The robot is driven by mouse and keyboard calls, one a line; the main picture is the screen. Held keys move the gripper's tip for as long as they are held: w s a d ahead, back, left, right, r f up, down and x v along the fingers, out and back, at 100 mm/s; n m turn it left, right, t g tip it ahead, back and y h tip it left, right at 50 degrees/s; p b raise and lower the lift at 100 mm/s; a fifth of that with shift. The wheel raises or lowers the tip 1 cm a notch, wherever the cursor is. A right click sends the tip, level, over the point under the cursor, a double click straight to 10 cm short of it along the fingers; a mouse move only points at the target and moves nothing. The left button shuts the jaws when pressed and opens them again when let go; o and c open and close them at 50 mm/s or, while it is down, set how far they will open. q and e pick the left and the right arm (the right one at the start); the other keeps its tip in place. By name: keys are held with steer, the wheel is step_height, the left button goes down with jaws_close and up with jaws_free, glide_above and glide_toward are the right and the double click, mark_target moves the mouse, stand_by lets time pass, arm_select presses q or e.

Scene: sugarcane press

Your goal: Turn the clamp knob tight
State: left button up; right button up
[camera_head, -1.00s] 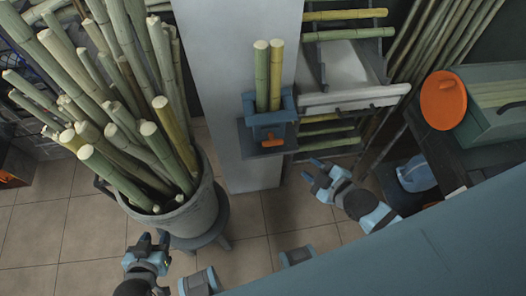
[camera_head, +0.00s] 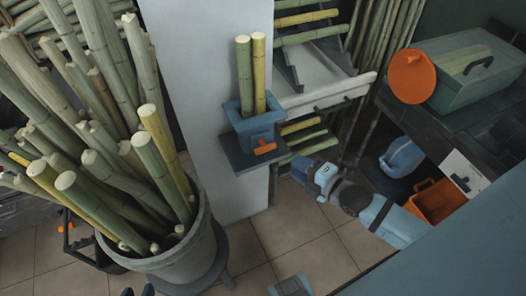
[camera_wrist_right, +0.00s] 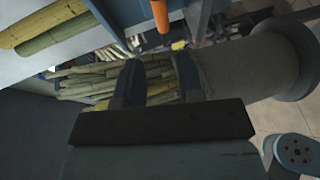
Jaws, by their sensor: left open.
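The orange clamp knob (camera_head: 265,148) is a short bar on the front of a blue clamp (camera_head: 256,126) on a small grey shelf at the pillar. Two canes, one green and one yellow (camera_head: 259,75), stand upright in the clamp. My right gripper (camera_head: 304,172) is open and empty, to the right of and below the knob, apart from it. The right wrist view shows its two fingers (camera_wrist_right: 158,82) spread, with an orange piece beyond them that may be the knob. Only dark tips of my left gripper (camera_head: 138,291) show at the bottom edge; it is open.
A large grey bin (camera_head: 180,262) full of canes stands at the left. A white-grey pillar (camera_head: 215,100) rises behind the clamp. A rack with a chute (camera_head: 330,75) stands right of it.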

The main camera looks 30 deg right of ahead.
mark_target(267, 150)
steer(key=b+x, duration=0.1)
steer(key=x, duration=1.1)
steer(key=shift+w+a+f, duration=0.1)
steer(key=shift+w+f, duration=0.05)
steer(key=shift+w, duration=0.2)
steer(key=shift+c, duration=0.3)
steer(key=c, duration=0.6)
